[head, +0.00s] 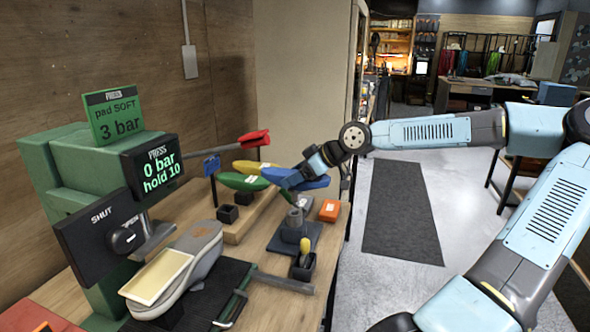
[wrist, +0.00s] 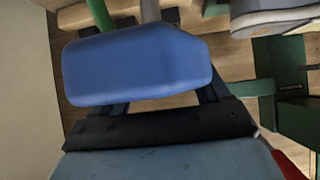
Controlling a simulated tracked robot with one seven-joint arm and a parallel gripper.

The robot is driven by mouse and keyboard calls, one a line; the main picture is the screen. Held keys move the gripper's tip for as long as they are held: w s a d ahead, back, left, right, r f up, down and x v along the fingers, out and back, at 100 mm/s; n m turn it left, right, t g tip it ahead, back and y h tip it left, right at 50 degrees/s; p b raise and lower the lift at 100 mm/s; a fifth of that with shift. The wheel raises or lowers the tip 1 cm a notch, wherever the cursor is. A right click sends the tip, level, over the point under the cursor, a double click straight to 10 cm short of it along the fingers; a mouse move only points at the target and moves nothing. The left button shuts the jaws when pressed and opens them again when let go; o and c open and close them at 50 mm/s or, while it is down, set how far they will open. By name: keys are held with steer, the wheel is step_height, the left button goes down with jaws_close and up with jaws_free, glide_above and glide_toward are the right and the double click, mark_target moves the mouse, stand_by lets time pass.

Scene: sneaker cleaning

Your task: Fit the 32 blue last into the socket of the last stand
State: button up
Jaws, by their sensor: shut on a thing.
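The blue last (head: 314,183) is clamped in my gripper (head: 292,179) and is held up in the air, roughly level. In the wrist view the blue last (wrist: 135,65) lies across the fingers and hides the tips. The last stand (head: 294,237) is a dark square base with a grey upright post (head: 294,216) on the bench. The blue last is above the post in the head view and looks apart from it. The socket opening is not clearly visible. The size mark on the last cannot be read.
An orange box (head: 330,210) and a dark cup (head: 303,266) flank the stand. The press (head: 95,170) with a shoe (head: 180,268) is at left.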

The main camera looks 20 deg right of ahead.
mark_target(295, 197)
steer(key=shift+f, duration=1.25)
steer(key=shift+f, duration=2.25)
stand_by(1.2)
steer(key=o, duration=1.4)
steer(key=shift+s+f, duration=0.1)
steer(key=v, duration=1.3)
steer(key=shift+d, duration=0.2)
steer(key=shift+s+d+r, duration=0.1)
steer(key=shift+r, duration=0.1)
